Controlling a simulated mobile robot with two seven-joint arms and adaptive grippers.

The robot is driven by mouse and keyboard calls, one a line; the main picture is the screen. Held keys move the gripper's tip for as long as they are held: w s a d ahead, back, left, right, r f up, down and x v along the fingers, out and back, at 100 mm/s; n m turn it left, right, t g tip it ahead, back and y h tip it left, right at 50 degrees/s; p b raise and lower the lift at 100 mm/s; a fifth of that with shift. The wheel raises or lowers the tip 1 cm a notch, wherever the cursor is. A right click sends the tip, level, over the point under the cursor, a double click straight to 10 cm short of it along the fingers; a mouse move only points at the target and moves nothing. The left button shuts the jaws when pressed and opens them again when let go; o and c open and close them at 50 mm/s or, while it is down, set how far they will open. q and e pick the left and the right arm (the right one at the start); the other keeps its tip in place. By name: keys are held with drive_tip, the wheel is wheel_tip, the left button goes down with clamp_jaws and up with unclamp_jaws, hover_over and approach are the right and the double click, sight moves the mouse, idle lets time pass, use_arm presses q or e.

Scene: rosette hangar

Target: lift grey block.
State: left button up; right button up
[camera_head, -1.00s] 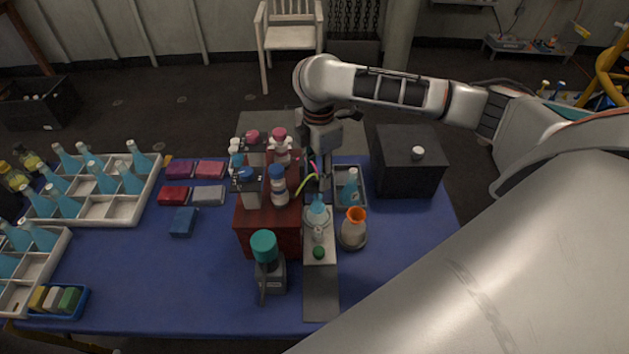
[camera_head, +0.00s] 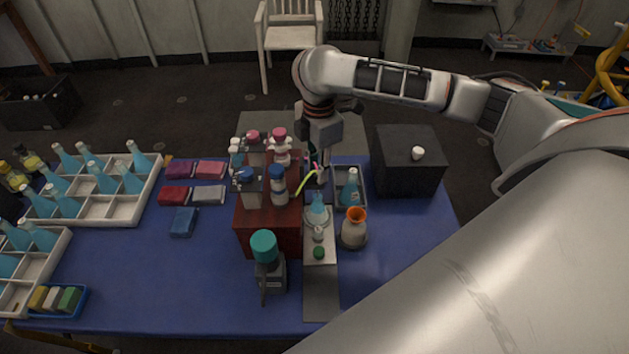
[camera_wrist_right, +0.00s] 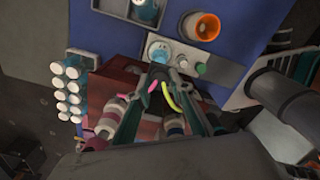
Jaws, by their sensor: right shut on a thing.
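My right gripper (camera_head: 317,174) reaches down behind the white stand at the right side of the red-brown box. In the right wrist view its two fingers (camera_wrist_right: 160,82) close together on a small dark grey block (camera_wrist_right: 158,71). Pink and yellow strips show at the fingertips. In the head view the held block is hard to make out among the fingers and the things in front. A light grey flat piece (camera_head: 208,195) lies on the blue table among coloured ones, away from the gripper. My left gripper is not in view.
The red-brown box (camera_head: 258,240) carries several bottles close left of my gripper. A flask (camera_head: 317,212) stands in front, with a grey tray (camera_head: 361,200), orange-rimmed vessel (camera_head: 354,232) and black box (camera_head: 409,175) to the right.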

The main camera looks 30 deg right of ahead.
drive_tip(key=shift+r, duration=1.7)
drive_tip(key=o, duration=0.8)
wheel_tip(320, 180, up, 7)
drive_tip(key=shift+f, duration=0.1)
idle(0.3)
